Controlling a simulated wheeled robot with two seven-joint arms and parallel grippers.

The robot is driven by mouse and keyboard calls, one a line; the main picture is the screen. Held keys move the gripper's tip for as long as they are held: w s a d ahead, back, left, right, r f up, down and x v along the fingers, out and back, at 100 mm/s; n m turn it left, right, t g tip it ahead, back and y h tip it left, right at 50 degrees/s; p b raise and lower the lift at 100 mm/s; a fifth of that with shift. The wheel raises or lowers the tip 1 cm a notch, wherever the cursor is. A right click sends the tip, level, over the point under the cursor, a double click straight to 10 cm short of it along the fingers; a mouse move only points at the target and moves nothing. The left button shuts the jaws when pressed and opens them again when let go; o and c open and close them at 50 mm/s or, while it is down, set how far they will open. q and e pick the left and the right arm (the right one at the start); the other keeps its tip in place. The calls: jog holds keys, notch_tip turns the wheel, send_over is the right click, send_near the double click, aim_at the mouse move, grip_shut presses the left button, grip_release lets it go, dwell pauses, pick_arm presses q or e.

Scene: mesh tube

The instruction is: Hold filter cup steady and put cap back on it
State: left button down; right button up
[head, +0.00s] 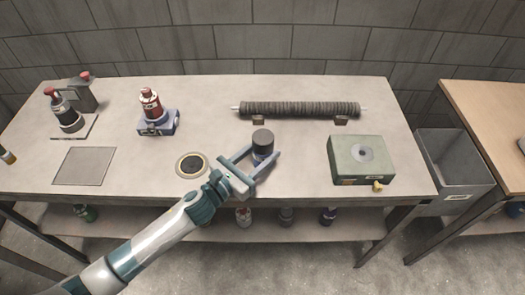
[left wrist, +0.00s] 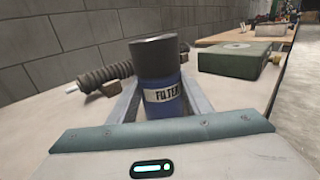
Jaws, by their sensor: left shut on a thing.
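The filter cup (head: 263,153) stands upright near the table's front edge, a blue cylinder with a white label reading "FILTER" in part in the left wrist view (left wrist: 160,93). A dark grey cylindrical cap (head: 263,137) sits on top of it, also seen in the left wrist view (left wrist: 154,58). It looks level; I cannot tell whether it is fully seated. My left gripper (head: 264,151) is shut on the blue body, one finger on each side, below the cap. The cup's base is hidden. My right gripper is in neither view.
A ringed dark disc (head: 192,164) lies left of the cup. A green box (head: 361,160) stands right, a ribbed roll (head: 300,108) behind. A red bottle (head: 150,104) on a blue stand is back left. A grey bin (head: 455,165) stands past the table's right end.

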pick_arm(q)
jog(key=c, duration=1)
grip_release()
jog(key=shift+o, duration=0.3)
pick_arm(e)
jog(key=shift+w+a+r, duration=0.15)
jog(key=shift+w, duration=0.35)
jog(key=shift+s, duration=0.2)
